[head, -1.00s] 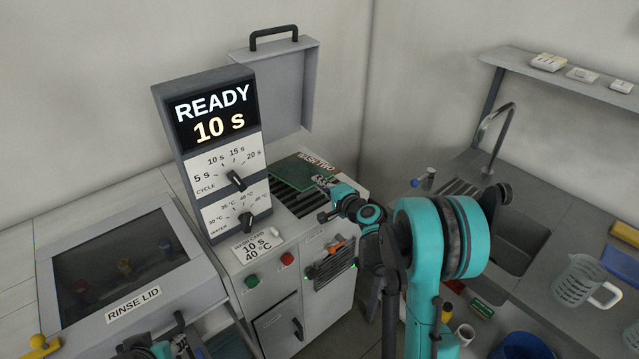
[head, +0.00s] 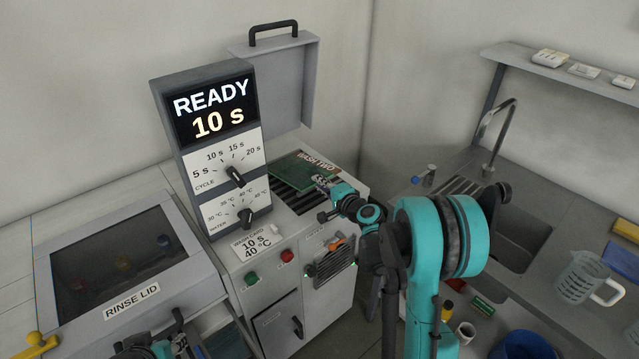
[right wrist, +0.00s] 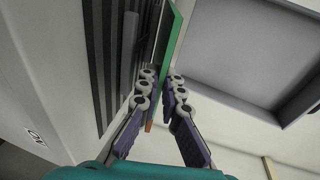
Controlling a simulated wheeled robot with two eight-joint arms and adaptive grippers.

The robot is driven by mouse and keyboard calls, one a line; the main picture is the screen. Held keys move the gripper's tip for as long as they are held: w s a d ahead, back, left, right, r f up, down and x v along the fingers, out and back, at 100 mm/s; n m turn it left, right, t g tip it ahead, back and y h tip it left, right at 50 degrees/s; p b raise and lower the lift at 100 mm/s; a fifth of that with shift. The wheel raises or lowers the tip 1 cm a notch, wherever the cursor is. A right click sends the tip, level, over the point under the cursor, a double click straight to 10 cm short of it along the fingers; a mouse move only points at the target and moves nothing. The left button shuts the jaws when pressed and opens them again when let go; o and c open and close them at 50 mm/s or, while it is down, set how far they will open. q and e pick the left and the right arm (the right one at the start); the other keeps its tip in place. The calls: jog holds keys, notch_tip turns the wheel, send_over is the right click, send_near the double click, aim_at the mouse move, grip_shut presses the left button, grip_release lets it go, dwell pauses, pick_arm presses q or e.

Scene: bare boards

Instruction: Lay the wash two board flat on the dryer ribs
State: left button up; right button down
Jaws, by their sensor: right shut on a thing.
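The green wash two board (head: 290,166), with its "WASH TWO" label, is over the back part of the dark dryer ribs (head: 287,199). My right gripper (head: 324,184) is shut on the board's near right part. In the right wrist view the board (right wrist: 173,38) shows as a narrow green strip, nearly edge-on, between the fingertips (right wrist: 161,85). The ribs (right wrist: 100,50) run beside it on the left. I cannot tell whether the board touches the ribs. My left gripper (head: 150,342) is at the bottom edge of the head view, partly cut off; its jaws are unclear.
The raised grey dryer lid (head: 280,80) stands behind the ribs. A control panel reading "READY 10 s" (head: 212,110) rises at their left. The closed rinse lid (head: 110,255) is further left. A sink (head: 510,235) and jug (head: 585,280) are at the right.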

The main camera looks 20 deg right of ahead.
jog(key=shift+f, duration=0.2)
jog(key=c, duration=2.1)
grip_release()
jog(key=shift+f, duration=0.1)
jog(key=shift+c, duration=0.2)
jog(key=o, duration=0.5)
jog(key=o, duration=1.6)
jog(key=shift+o, duration=0.2)
jog(key=shift+s, duration=0.1)
jog(key=shift+s+d+b, duration=0.15)
jog(key=shift+s+b, duration=0.15)
jog(key=shift+s, duration=0.4)
